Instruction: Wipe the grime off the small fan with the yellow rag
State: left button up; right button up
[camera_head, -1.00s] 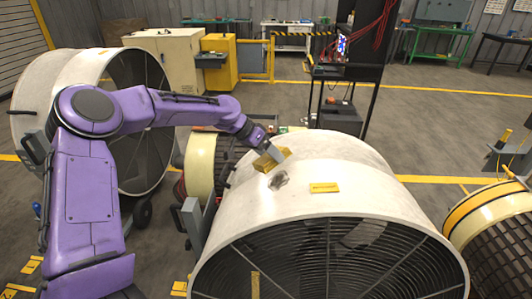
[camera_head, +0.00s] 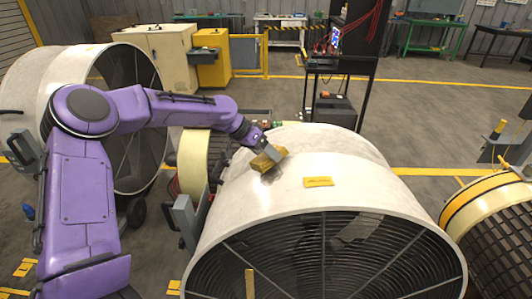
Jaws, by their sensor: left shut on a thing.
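The small fan (camera_head: 345,157) is a white drum with a dark grille in front, close to me in the head view. My left gripper (camera_head: 265,153) is at the upper left of the drum, shut on the yellow rag (camera_head: 268,159). The rag is on or just over the white shell; I cannot tell if it touches. A dark grime smudge (camera_head: 272,177) shows just below the rag, partly covered by it. A yellow label (camera_head: 318,182) is on the shell to the right of the smudge. My right gripper does not show.
A second white fan (camera_head: 35,75) stands at the left behind my left arm. A cream and dark drum (camera_head: 194,165) is just left of the small fan. Another cream drum (camera_head: 480,211) is at the right edge. A black rack (camera_head: 340,70) stands behind.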

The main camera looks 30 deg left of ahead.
pick_arm(q)
jog(key=shift+f, duration=0.1)
jog(key=shift+w+d+f, duration=0.1)
jog(key=shift+f, duration=0.2)
jog(key=shift+d+f+b, duration=0.15)
jog(key=shift+f+b, duration=0.15)
